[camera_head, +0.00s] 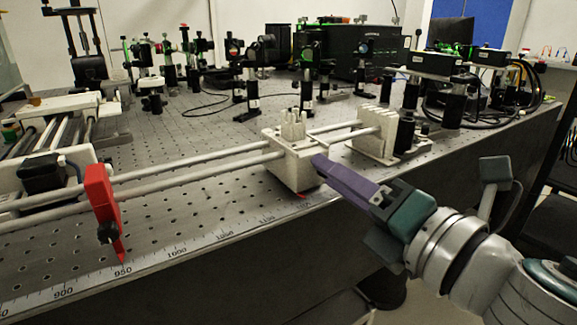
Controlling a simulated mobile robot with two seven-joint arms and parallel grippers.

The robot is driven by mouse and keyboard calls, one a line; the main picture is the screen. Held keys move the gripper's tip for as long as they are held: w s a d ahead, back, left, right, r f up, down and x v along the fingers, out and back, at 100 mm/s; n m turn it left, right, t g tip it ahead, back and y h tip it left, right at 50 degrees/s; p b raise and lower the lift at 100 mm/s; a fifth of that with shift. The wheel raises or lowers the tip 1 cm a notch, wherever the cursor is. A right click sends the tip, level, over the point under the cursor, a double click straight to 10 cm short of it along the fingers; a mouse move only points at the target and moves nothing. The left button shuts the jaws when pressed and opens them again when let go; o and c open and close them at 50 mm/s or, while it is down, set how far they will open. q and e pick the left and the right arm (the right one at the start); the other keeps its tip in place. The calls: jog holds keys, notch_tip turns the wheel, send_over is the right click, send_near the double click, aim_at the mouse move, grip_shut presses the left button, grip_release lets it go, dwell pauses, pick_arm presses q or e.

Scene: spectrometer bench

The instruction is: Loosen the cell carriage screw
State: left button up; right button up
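A white carriage block (292,168) with several upright pegs sits on two parallel rods (190,167) along the bench's front edge. A small red pointer shows at its foot, over the ruler. My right gripper (320,163) comes in from the right, its purple fingers at the block's front right side. The fingers overlap in this view, so I cannot tell their gap or whether they hold anything. No screw shows on the block; the fingers cover part of that side. My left gripper is not in view.
A red bracket (103,200) with a black knob (108,232) sits on the rods at left. A ruler (180,252) runs along the front edge. A white ribbed block (372,140) stands right of the carriage. Optic posts and a black box (345,60) fill the back.

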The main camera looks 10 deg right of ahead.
jog(key=shift+o, duration=1)
jog(key=shift+s, duration=0.1)
jog(key=v, duration=0.9)
jog(key=shift+s+d+b, duration=0.15)
jog(key=shift+s+b, duration=0.15)
jog(key=shift+b, duration=0.15)
jog(key=shift+r, duration=0.1)
